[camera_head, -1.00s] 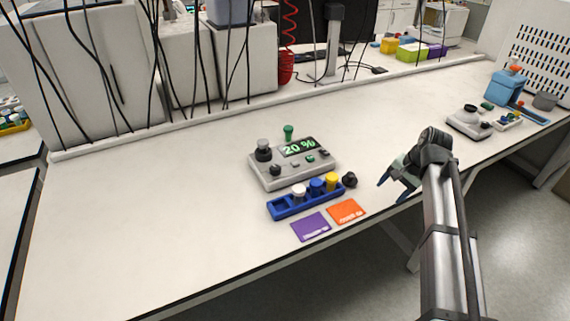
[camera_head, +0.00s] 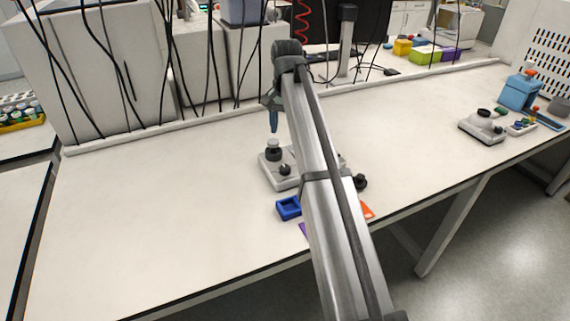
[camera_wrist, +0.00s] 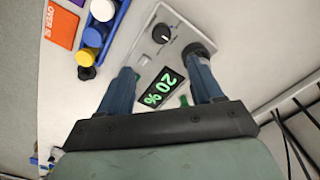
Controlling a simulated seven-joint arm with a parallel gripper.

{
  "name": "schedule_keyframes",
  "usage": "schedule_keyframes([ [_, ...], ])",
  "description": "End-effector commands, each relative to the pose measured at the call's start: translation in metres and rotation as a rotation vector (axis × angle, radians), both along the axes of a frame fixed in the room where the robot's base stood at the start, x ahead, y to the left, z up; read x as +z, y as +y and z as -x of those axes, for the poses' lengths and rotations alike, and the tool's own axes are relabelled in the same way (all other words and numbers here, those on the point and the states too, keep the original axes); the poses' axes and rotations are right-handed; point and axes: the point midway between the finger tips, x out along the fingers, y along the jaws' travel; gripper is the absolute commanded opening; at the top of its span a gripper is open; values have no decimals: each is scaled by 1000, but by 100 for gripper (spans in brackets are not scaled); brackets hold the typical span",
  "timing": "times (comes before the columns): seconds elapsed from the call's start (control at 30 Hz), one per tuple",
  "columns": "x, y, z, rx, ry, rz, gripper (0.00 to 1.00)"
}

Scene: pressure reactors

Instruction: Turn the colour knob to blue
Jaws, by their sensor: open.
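The grey control box (camera_head: 270,178) stands on the bench, mostly hidden by my arm in the head view. It also shows in the wrist view (camera_wrist: 147,47) below my gripper. A small black knob with a white pointer line (camera_wrist: 161,33) sits on it; I cannot tell if this is the colour knob. A larger dark knob (camera_wrist: 197,47) stands at a corner, partly behind a finger. The display (camera_wrist: 160,88) reads 20 % in green. My gripper (camera_wrist: 160,62) is open and empty, its blue fingers spread above the box; in the head view (camera_head: 273,118) it is above the box's back.
A blue tray (camera_head: 288,208) holds white (camera_wrist: 103,10), blue (camera_wrist: 93,37) and yellow (camera_wrist: 84,57) pieces. A black knob-like piece (camera_wrist: 86,73) and an orange card (camera_wrist: 62,27) lie nearby. Cables hang behind. The bench's left side is clear.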

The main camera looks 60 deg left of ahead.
Motion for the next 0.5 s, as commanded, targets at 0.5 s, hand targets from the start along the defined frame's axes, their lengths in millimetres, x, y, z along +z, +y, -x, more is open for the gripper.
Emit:
schedule_keyframes([
  [0.5, -62, 0, 4, 4, -1, 3, 66],
])
